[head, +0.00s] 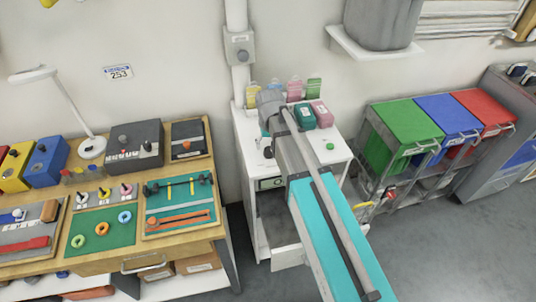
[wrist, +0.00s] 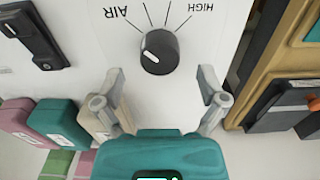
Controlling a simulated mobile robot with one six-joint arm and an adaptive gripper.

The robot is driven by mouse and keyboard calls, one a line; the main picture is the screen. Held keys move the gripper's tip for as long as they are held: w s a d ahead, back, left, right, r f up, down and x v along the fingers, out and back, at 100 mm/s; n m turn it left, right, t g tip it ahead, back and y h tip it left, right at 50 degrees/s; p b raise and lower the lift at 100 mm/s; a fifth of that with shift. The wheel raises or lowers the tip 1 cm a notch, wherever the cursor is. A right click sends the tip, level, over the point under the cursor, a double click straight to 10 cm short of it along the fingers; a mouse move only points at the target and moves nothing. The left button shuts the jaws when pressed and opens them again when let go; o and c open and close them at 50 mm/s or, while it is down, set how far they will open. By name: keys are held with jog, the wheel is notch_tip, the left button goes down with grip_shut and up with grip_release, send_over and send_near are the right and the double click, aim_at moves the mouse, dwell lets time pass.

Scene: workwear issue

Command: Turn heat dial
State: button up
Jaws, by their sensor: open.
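The heat dial (wrist: 159,51) is a round black knob with a short white mark on its face. It sits on a white panel (wrist: 85,15), with printed lines fanning out and the words AIR and HIGH upside down in the wrist view. My gripper (wrist: 158,86) is open, one finger on each side below the dial in the picture. Nothing is between the fingers, and they look apart from the knob. In the head view my arm reaches over the white cabinet (head: 249,180) and hides much of its top; I cannot clearly make out the dial there.
Teal and pink boxes (wrist: 60,123) stand left of my gripper in the wrist view. A black fitting (wrist: 38,35) is at upper left. The wooden workbench (head: 228,232) stands left of the cabinet, coloured bins (head: 400,125) to its right.

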aim_at(269, 149)
jog(key=shift+f+b, duration=1.2)
jog(key=shift+f, duration=0.25)
jog(key=shift+c, duration=0.2)
jog(key=c, duration=1.1)
jog(key=shift+a, duration=0.15)
